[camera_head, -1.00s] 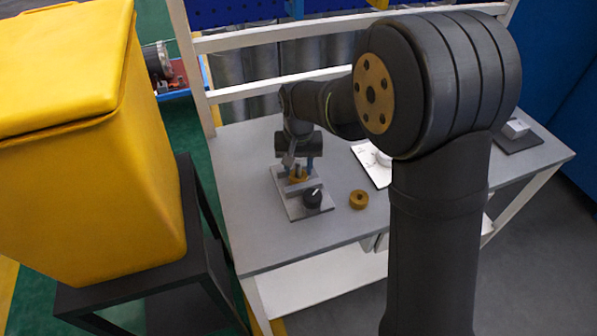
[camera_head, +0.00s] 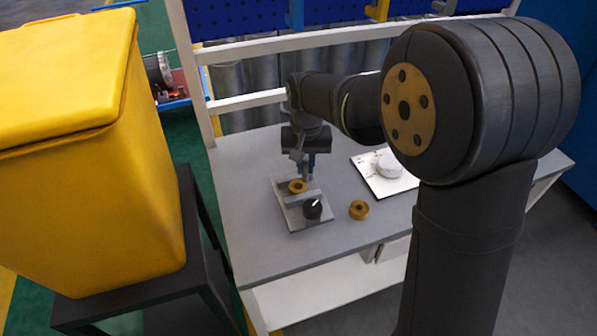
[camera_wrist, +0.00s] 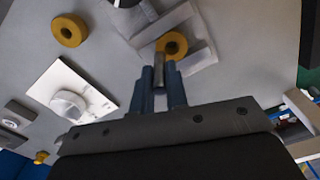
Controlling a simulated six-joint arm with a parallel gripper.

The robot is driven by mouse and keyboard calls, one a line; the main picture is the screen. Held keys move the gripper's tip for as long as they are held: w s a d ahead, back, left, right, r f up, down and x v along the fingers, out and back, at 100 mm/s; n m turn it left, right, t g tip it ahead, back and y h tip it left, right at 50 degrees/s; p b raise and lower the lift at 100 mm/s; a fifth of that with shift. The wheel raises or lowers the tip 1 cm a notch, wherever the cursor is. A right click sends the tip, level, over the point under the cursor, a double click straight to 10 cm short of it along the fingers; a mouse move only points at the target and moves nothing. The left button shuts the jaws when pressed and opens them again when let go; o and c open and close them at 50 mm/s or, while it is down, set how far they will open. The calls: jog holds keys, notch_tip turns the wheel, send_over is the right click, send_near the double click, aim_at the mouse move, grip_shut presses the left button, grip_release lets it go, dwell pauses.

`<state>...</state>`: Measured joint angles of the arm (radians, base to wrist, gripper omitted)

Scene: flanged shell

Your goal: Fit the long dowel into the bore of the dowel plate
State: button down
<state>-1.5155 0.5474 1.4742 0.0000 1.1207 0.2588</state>
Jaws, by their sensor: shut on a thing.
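My gripper (camera_head: 308,176) points down over the back right of a grey plate (camera_head: 283,190) on the bench. In the wrist view its two blue fingers (camera_wrist: 160,76) are shut on a slim grey piece, seemingly the long dowel (camera_wrist: 160,100). The dowel's far end is hard to make out. The plate carries a brass ring (camera_head: 298,187) between grey bars and a black knob (camera_head: 312,209) with a white mark. The same ring (camera_wrist: 172,44) shows just beyond the fingertips. I cannot tell which hole is the bore, or whether the dowel touches anything.
A loose brass ring (camera_head: 358,209) lies on the bench right of the plate. A white plate with a round white part (camera_head: 389,166) lies farther right. A white frame rail (camera_head: 250,101) runs behind. The bench front (camera_head: 290,250) is clear.

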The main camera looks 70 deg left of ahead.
jog(key=w+d+r, duration=0.5)
jog(key=w+r, duration=0.1)
jog(key=w, duration=0.2)
jog(key=w+a+m, duration=0.1)
jog(key=w+a, duration=0.1)
jog(key=w, duration=0.7)
jog(key=w+a+m, duration=0.2)
jog(key=w, duration=0.7)
jog(key=w+d+m, duration=0.1)
jog(key=w+d, duration=0.1)
jog(key=w, duration=0.9)
jog(key=w+d+f+m, duration=0.1)
jog(key=w+d+m, duration=0.1)
jog(key=w, duration=0.9)
jog(key=shift+w+d+f, duration=0.15)
jog(key=shift+w+d, duration=0.1)
jog(key=shift+d, duration=0.25)
jog(key=shift+f, duration=2.9)
jog(key=shift+f, duration=2.05)
jog(key=c, duration=1.3)
grip_release()
jog(key=shift+c, duration=0.2)
